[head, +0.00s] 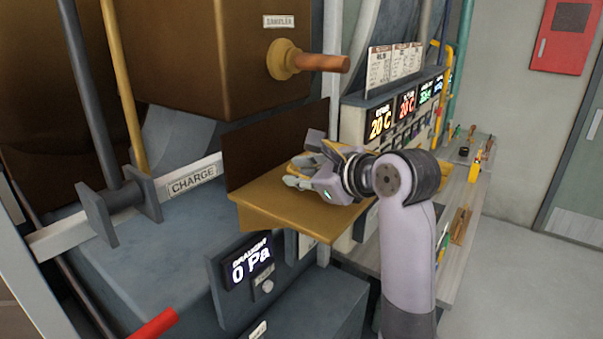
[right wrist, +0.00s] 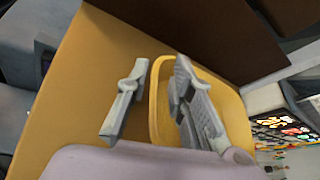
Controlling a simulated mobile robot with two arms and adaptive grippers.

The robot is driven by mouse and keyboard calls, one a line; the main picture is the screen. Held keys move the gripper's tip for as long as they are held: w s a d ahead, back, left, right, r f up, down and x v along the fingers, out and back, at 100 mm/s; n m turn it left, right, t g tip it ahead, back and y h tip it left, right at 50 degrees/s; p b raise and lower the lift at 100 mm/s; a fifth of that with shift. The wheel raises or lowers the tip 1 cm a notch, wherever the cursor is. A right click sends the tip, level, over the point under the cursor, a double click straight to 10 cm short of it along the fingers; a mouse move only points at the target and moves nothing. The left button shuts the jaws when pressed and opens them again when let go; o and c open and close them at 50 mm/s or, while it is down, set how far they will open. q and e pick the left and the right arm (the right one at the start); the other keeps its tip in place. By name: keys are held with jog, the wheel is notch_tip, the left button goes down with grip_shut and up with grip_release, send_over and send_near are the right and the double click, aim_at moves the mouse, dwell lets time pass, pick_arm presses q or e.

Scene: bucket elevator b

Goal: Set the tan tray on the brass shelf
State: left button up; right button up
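The tan tray (right wrist: 232,108) rests on the brass shelf (right wrist: 85,85), near the dark back panel, in the right wrist view. In the head view the tray is mostly hidden behind my right gripper, and the brass shelf (head: 268,213) juts out below it. My right gripper (head: 303,165) is over the shelf. In the right wrist view its fingers (right wrist: 158,104) are spread apart, with the tray's near side wall between them; one finger is over the tray's inside and the other is outside over bare shelf. Neither finger visibly presses the wall. My left gripper is not in view.
A brown box with a copper handle (head: 322,63) hangs above the shelf. A draught display (head: 251,262) sits below it. Right of the shelf are a lit control panel (head: 405,108) and a grey bench (head: 462,190) with small tools. The shelf's left part is bare.

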jog(key=shift+r, duration=0.15)
jog(key=shift+s+d, duration=0.2)
jog(key=b+v, duration=0.4)
jog(key=v, duration=0.4)
jog(key=shift+s+d+r, duration=0.1)
jog(key=shift+s+d, duration=0.05)
jog(key=shift+s, duration=0.05)
jog(key=shift+p+v, duration=0.3)
jog(key=shift+v, duration=0.8)
jog(key=shift+s+d+r, duration=0.2)
jog(key=shift+s+d, duration=0.05)
jog(key=shift+d, duration=0.05)
jog(key=shift+a, duration=0.1)
